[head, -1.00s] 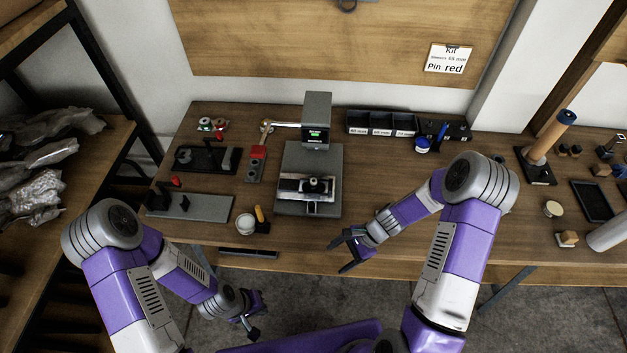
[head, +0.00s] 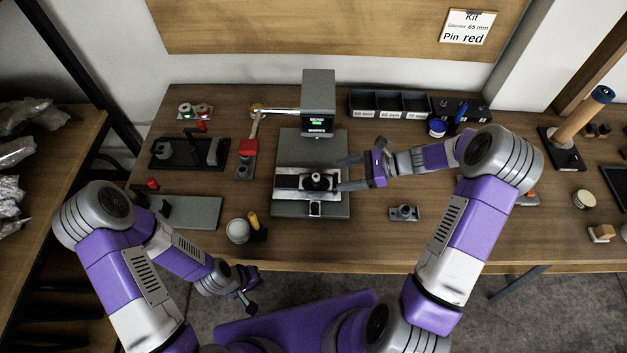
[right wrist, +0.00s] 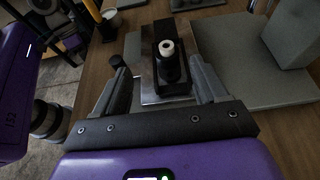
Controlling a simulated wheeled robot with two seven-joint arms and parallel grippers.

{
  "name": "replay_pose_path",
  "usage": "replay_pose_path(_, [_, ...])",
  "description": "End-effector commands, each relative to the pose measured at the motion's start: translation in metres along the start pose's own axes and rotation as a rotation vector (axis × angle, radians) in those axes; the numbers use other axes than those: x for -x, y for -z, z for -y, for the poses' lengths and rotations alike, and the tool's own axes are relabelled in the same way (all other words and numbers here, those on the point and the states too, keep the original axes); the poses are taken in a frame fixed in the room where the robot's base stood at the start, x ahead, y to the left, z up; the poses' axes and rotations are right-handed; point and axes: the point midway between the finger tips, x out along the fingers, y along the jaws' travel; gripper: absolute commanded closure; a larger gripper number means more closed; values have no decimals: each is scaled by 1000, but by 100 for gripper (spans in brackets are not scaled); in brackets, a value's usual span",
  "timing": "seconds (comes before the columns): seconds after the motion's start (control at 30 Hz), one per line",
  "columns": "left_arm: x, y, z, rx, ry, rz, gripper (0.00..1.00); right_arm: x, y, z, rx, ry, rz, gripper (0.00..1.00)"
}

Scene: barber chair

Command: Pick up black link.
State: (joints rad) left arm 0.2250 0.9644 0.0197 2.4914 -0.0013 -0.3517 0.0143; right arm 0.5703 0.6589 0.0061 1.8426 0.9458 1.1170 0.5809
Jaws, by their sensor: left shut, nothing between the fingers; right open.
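A black link (head: 317,181) with a round, light-centred boss sits on the bright metal plate on the bed of the grey press (head: 284,147). In the right wrist view the black link (right wrist: 170,72) lies ahead, between and slightly beyond the fingertips. My right gripper (head: 344,173) is open at the right side of the plate, its fingers pointing left toward the link. It also shows in the right wrist view (right wrist: 160,72); no contact with the link is clear. My left gripper (head: 251,292) is shut and empty, low in front of the bench's front edge.
The press head (head: 318,92) overhangs behind the link. A small metal part (head: 404,213) lies right of the press. Black bins (head: 375,103) stand behind.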

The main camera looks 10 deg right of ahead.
Motion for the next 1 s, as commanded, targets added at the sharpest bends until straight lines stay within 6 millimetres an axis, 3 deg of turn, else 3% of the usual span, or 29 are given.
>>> replay_pose_path(0.1, [-12,1,4,0,0,-1,100,-6,12,0,1,-1,0,28])
replay_pose_path(0.47, [-17,1,6,0,0,-1,100,-36,12,1,2,-2,0,28])
replay_pose_path(0.77, [-26,2,9,0,0,-1,100,-78,14,4,2,-4,0,28])
replay_pose_path(1.0, [-25,2,9,0,0,-1,100,-81,13,4,1,-1,-1,28])
